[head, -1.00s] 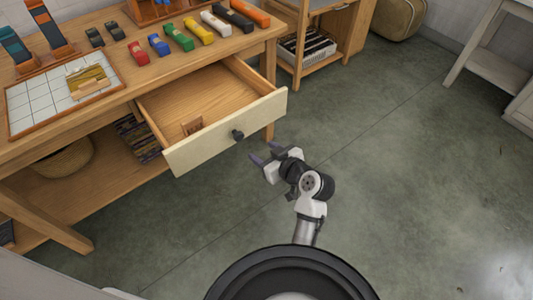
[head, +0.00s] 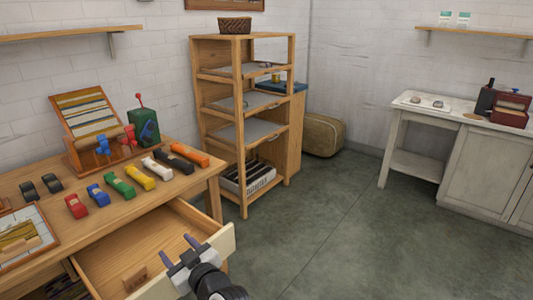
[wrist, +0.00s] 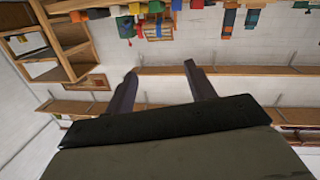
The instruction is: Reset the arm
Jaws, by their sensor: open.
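My gripper (head: 178,256) is at the bottom of the head view, in front of the open drawer (head: 100,253) of the wooden table. Its two fingers are spread apart with nothing between them. In the wrist view my gripper (wrist: 158,82) is also open and empty, its fingers seen against a white wall with shelves. The drawer is pulled out and holds one small wooden block (head: 134,278). The gripper overlaps the drawer's front edge in the head view; I cannot tell whether they touch.
A wooden shelf unit (head: 244,130) stands behind. A white side table (head: 397,133) is at the right. The floor (head: 330,235) between is clear.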

